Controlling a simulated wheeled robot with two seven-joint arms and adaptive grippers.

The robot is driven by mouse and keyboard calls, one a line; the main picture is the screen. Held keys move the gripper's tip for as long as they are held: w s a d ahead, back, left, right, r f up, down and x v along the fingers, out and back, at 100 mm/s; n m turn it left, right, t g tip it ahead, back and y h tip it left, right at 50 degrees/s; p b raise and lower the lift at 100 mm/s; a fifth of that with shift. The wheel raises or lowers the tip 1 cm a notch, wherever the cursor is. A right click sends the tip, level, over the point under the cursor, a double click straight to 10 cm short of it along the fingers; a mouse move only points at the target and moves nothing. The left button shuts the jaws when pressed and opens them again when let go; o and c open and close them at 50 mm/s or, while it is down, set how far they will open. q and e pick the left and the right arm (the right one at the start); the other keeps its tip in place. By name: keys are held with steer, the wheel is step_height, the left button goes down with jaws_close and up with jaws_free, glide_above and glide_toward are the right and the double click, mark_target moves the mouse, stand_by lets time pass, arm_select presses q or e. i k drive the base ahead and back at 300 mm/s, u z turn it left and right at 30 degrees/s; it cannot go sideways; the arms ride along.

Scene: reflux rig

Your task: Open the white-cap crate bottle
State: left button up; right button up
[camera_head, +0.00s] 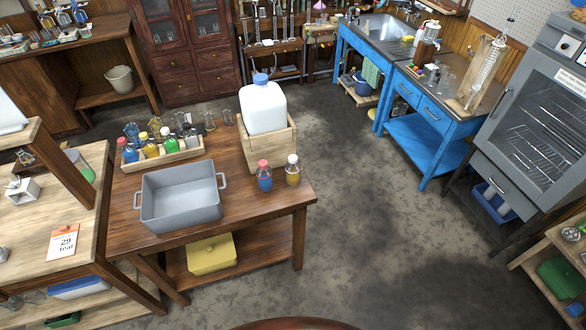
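A bottle with a white cap and amber contents (293,174) stands upright on the brown wooden table, in front of a pale wooden crate (272,154). Its cap is on. A bottle with a red cap and blue contents (264,180) stands to its left. The crate holds a big white jug with a blue cap (264,107). A low wooden tray (164,161) holds several small bottles; one with green contents (170,145) has a pale cap. Neither of my grippers is in view.
A grey tub (181,210) takes up the table's front left. A yellow box (211,254) sits on the shelf below. A table with a calendar card (63,242) adjoins on the left. A blue bench (420,104) and an oven (535,120) stand right. Floor between is clear.

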mark_target(293, 171)
steer(key=z, duration=1.7)
steer(key=i, duration=2.25)
steer(key=u, duration=3.4)
